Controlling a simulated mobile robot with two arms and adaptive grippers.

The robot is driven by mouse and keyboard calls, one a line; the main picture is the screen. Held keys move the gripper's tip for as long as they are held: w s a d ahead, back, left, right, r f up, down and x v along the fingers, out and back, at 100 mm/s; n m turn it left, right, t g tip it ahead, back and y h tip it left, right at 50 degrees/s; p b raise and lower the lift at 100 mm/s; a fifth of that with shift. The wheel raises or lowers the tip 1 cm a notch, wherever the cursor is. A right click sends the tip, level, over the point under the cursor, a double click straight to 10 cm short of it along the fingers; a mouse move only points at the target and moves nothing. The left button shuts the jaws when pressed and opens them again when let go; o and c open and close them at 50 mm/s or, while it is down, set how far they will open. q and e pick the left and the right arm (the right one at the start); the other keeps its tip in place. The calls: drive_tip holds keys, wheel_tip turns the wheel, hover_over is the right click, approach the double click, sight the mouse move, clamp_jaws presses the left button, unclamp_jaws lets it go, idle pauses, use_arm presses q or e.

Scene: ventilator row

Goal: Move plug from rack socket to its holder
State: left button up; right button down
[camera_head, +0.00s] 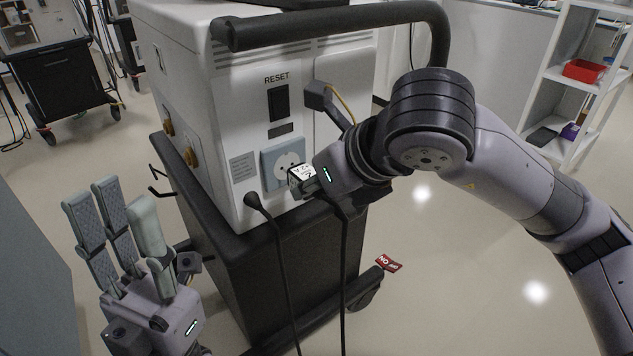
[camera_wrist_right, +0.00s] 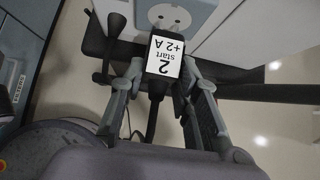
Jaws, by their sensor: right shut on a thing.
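The plug (camera_head: 299,178) is a black block with a white label. In the right wrist view the plug (camera_wrist_right: 164,62) reads "2 start +2 A". My right gripper (camera_head: 306,180) is shut on it; the fingers (camera_wrist_right: 160,84) press its sides. The blue-grey rack socket (camera_head: 270,177) is on the white unit's front panel, and its round face with holes is visible. The plug overlaps the socket plate's lower right; the gap between them is hard to judge. A black cable hangs below the plug. My left gripper (camera_head: 112,208) is open and empty at lower left. I cannot identify the holder.
A second black cable end (camera_head: 254,201) stands left of the plug, its cord hanging down. A black handle bar (camera_head: 340,24) crosses above the panel. Black hooks (camera_head: 160,181) stick out from the dark cart (camera_head: 235,270). A white shelf (camera_head: 548,95) stands at right.

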drive_tip(key=shift+w+a, duration=0.35)
drive_tip(key=shift+w, duration=0.05)
drive_tip(key=shift+w+a, duration=0.4)
drive_tip(key=shift+w, duration=0.15)
idle(1.0)
drive_tip(key=c, duration=1.1)
unclamp_jaws()
